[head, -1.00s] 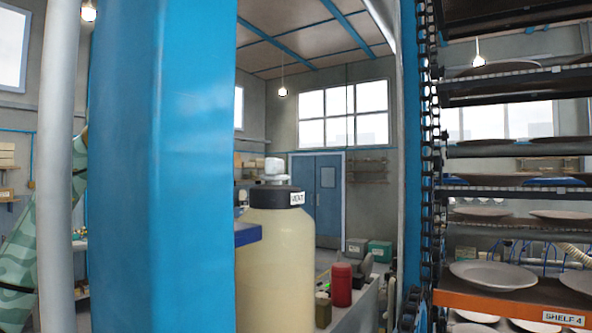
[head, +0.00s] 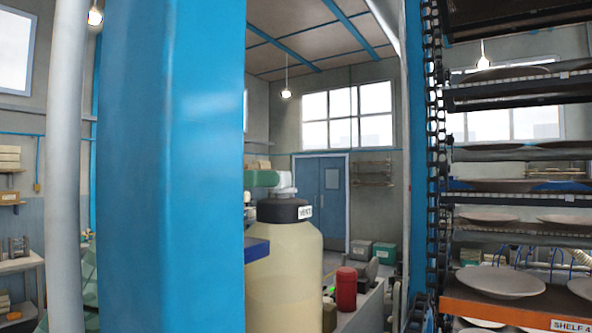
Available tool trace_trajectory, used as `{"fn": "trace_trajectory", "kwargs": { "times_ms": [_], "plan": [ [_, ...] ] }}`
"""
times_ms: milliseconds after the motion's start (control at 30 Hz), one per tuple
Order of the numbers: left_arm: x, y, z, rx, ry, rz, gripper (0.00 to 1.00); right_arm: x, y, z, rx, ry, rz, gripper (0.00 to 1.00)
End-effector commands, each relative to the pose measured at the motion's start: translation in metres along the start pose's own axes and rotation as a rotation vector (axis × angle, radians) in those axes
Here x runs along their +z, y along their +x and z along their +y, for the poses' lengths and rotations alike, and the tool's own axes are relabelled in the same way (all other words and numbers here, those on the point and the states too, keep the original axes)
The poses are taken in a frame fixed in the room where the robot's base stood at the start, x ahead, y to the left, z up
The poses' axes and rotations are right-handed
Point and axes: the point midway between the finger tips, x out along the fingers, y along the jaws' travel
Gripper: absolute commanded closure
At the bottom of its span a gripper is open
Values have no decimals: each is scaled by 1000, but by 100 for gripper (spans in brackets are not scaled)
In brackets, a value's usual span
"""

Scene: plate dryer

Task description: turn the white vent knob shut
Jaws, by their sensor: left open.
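The white vent knob (head: 284,190) sits on the dark cap of a cream tank (head: 285,265) whose cap bears a VENT label. The tank stands behind a wide blue post, which hides its left side. My left gripper (head: 282,180), on a green arm link, comes in from behind the post and is at the knob from the left. It covers part of the knob. The gripper is open; I cannot tell whether its fingers touch the knob. My right gripper is not in view.
The blue post (head: 170,160) and a grey pipe (head: 66,150) stand close in front. A plate rack with a chain (head: 440,150) and shelves of plates (head: 500,281) fills the right. A red canister (head: 346,288) stands right of the tank.

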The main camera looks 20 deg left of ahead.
Motion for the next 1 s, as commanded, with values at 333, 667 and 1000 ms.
{"fn": "trace_trajectory", "kwargs": {
  "times_ms": [333, 667, 1000],
  "plan": [
    [0, 42, 0, 1, 0, -1, 27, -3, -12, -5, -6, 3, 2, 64],
    [0, 43, 0, 1, -1, -1, 44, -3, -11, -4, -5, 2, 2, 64],
    [4, 43, 0, -67, -5, 4, 72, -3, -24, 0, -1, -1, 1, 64]
  ]
}}
